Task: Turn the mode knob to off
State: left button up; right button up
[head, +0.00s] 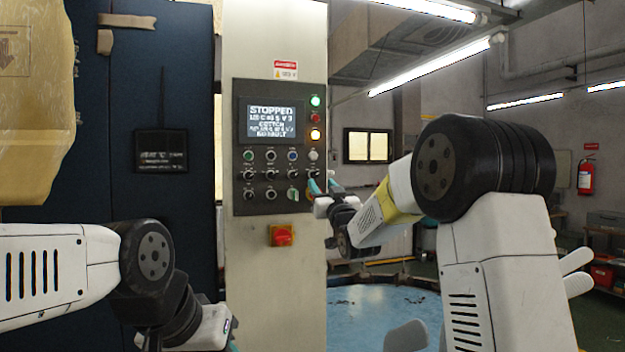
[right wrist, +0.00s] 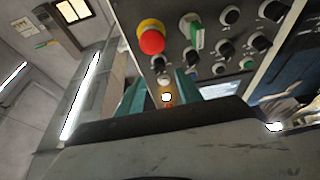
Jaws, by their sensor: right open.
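The control panel (head: 241,208) stands upright on a pale column. It carries rows of small black knobs and coloured buttons; the labels are too small to tell which is the mode knob. A knob with a green-and-white handle (head: 293,194) sits low on the panel and also shows in the right wrist view (right wrist: 193,33). My right gripper (head: 322,181) is open at the panel's right edge. In the right wrist view its teal fingers (right wrist: 162,80) are apart, with a white button and a lit amber lamp visible between them. My left gripper is mostly cut off at the bottom edge.
The screen (head: 270,120) reads "STOPPED". A red mushroom button (right wrist: 151,41) on a yellow base sits beside the green-handled knob. A blue round table (head: 375,310) stands low behind my right arm.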

aim_at(316, 176)
jog(key=x, duration=0.5)
jog(key=shift+w+a+r, duration=0.1)
jog(key=shift+w+a, duration=0.05)
jog(key=shift+w, duration=0.2)
grip_shut()
